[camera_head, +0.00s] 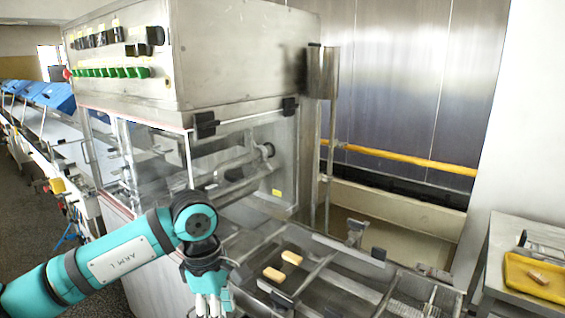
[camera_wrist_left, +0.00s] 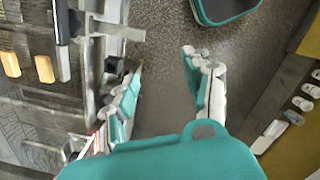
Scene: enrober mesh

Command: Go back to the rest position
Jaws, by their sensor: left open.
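My left gripper (camera_head: 210,300) hangs fingers down at the bottom of the head view, in front of the machine's near side. In the left wrist view its two fingers (camera_wrist_left: 163,66) are spread apart with nothing between them. Dark floor shows through the gap. Two pale bars lie on the machine's mesh, a near one (camera_head: 272,274) and a farther one (camera_head: 291,257), apart from the gripper. Both bars also show at the left of the wrist view (camera_wrist_left: 43,68).
The steel enrober (camera_head: 245,55) with clear side panels stands behind my left arm. Its metal frame rail (camera_head: 315,270) runs close beside the gripper. A yellow tray (camera_head: 516,284) with a brown bar (camera_head: 538,278) sits on a side table at the right.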

